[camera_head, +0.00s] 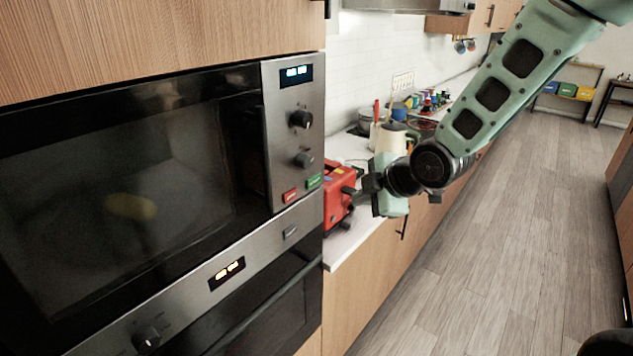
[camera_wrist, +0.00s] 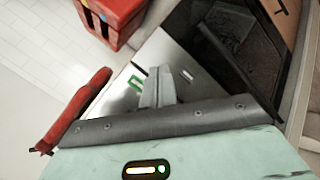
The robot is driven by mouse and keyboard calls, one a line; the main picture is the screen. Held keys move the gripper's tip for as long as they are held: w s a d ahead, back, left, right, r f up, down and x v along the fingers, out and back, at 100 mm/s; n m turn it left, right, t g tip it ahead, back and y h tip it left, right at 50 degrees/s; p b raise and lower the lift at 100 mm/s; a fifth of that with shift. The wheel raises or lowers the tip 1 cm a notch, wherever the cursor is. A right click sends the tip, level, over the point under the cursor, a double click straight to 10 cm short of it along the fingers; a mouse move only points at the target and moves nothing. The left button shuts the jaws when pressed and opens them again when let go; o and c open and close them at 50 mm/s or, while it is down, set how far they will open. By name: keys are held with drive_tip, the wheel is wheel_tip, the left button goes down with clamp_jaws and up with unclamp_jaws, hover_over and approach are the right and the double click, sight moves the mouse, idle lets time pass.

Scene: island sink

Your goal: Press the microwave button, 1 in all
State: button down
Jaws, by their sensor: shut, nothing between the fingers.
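The microwave (camera_head: 120,190) is built into the cabinet at the left, its dark glass door shut. Its steel control panel (camera_head: 292,140) carries a lit display, two knobs, a red button (camera_head: 289,196) and a green button (camera_head: 314,181) at the bottom. My gripper (camera_head: 350,190) is to the right of the panel, apart from the buttons in the head view, with the red toaster behind it. In the wrist view my fingers (camera_wrist: 157,80) are shut and empty, over the steel panel. Green marking of the green button (camera_wrist: 136,84) shows just left of the fingertips. The exact gap to it is unclear.
A red toaster (camera_head: 334,205) stands on the counter close beside the gripper; it also shows in the wrist view (camera_wrist: 116,14). A cream kettle (camera_head: 392,140) stands behind. An oven panel (camera_head: 225,273) lies below the microwave. The floor (camera_head: 490,250) at right is clear.

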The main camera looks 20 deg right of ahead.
sight(314, 181)
drive_tip(key=w+a+b, duration=0.3)
drive_tip(key=w+a, duration=0.2)
drive_tip(key=w, duration=0.2)
drive_tip(key=shift+a, duration=0.1)
idle(2.1)
drive_tip(key=shift+w+a+b, duration=0.2)
drive_tip(key=shift+w+b, duration=0.05)
drive_tip(key=shift+b, duration=0.05)
